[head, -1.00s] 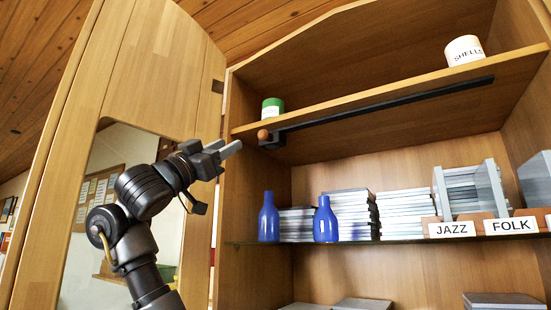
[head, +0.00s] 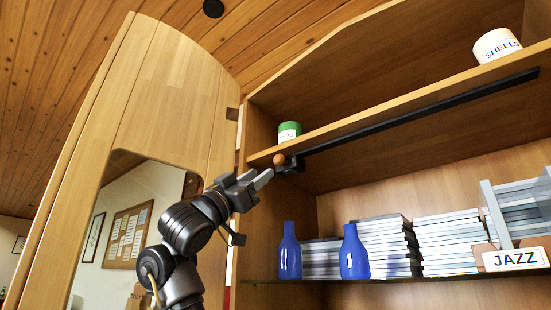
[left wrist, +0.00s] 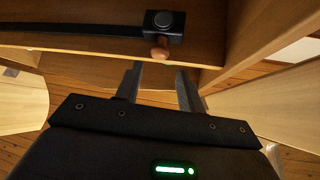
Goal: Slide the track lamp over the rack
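The track lamp (head: 290,165) is a small black block with a round brown knob (head: 280,160). It sits at the left end of a long black track (head: 420,114) under the upper shelf. In the left wrist view the lamp (left wrist: 164,23) shows with its knob pointing towards me. My left gripper (head: 268,177) is open and empty, just below and left of the knob. In the left wrist view its two fingers (left wrist: 158,68) stand apart, with the knob just beyond and between their tips. A grey rack (head: 497,215) holding flat cases stands at the right on the glass shelf, partly cut off.
Two blue bottles (head: 290,252) and stacks of flat cases (head: 388,246) stand on the lower shelf (head: 400,279), with a JAZZ sign (head: 515,259). A green tin (head: 289,131) and a white SHELLS pot (head: 495,46) are on the upper shelf. A cabinet door (head: 165,95) stands open at left.

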